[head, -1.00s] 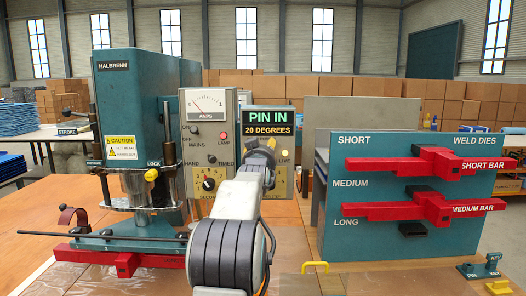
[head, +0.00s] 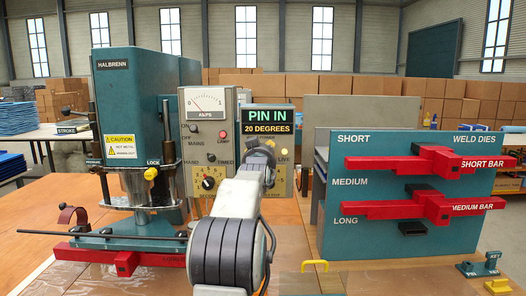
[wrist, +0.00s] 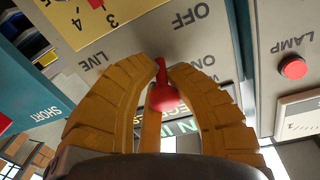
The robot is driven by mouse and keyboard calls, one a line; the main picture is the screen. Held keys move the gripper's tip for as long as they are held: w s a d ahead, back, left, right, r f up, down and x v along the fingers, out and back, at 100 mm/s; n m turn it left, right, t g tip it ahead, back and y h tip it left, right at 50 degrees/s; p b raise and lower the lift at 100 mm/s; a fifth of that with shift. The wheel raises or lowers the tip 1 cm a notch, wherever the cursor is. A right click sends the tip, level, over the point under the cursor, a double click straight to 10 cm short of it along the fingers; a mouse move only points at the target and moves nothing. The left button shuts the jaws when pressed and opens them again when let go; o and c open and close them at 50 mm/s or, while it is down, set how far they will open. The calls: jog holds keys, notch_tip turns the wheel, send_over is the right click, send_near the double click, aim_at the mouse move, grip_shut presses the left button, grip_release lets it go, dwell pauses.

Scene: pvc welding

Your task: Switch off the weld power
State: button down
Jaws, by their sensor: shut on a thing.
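In the wrist view, turned nearly upside down, a red ball-ended lever (wrist: 165,98) sticks out of the panel near the words OFF and ON. My gripper (wrist: 163,74) has its yellow fingers closed around the lever, with the ball between them. Which mark the lever stands at I cannot tell. The word LIVE (wrist: 91,68) shows beside the lever.
A sign (head: 268,121) reading PIN IN, 20 DEGREES is just above my gripper. The teal press (head: 130,95) stands left. A teal rack (head: 370,240) with red bars stands right. A red lamp (wrist: 293,66) is on the panel.

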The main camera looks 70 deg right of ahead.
jog(key=shift+w, duration=0.1)
jog(key=shift+f+b, duration=0.25)
jog(key=shift+b, duration=1)
jog(key=h+b, duration=0.1)
jog(key=b, duration=0.3)
jog(key=shift+a+f+t+h, duration=0.1)
jog(key=shift+f+t+h, duration=0.1)
jog(key=shift+t+h, duration=0.2)
jog(key=h+b, duration=0.1)
jog(key=b, duration=0.2)
jog(key=shift+f+b, duration=0.1)
jog(key=shift+b, duration=0.25)
jog(key=shift+a+t+h+b, duration=0.1)
jog(key=shift+t+h+b, duration=0.3)
jog(key=shift+b, duration=0.55)
jog(key=shift+r+h+b, duration=0.25)
jog(key=shift+h+b, duration=0.05)
jog(key=shift+b, duration=0.2)
jog(key=c, duration=1.4)
grip_release()
jog(key=shift+a, duration=0.1)
jog(key=shift+c, duration=0.2)
jog(key=o, duration=0.4)
jog(key=shift+f, duration=0.15)
